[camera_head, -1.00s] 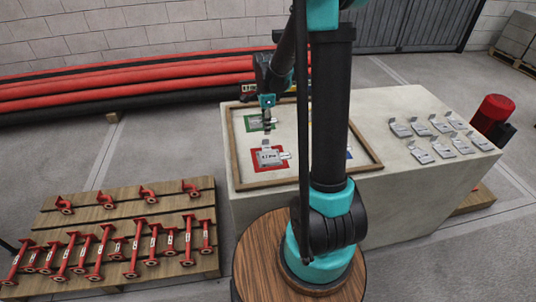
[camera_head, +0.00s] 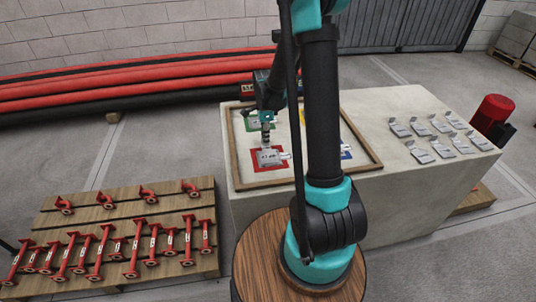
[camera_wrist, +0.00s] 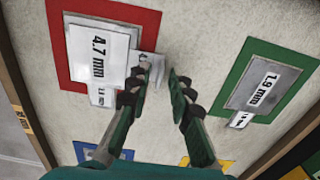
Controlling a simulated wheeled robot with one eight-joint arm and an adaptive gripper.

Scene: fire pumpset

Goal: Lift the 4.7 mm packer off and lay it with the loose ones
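The 4.7 mm packer (camera_wrist: 97,55) is a pale plate with black lettering. It lies over the red square (camera_wrist: 64,72), on top of another labelled plate (camera_wrist: 103,95) that is mostly hidden. Its upright tab (camera_wrist: 151,68) stands at its side, close to my fingertips. My gripper (camera_wrist: 158,72) is open, its two fingers apart with the tab around their gap; contact cannot be told. In the head view the packer (camera_head: 270,158) sits on the red square, with my gripper (camera_head: 267,143) just above and behind it. Several loose packers (camera_head: 421,155) lie on the bare right part of the block.
A wooden frame (camera_head: 236,165) surrounds the coloured squares on the concrete block (camera_head: 420,100). A green square (camera_wrist: 236,72) holds a 7.9 mm packer (camera_wrist: 264,84) over a smaller-labelled plate. Blue (camera_head: 347,154) and yellow squares are partly hidden. Bare concrete lies around the loose packers.

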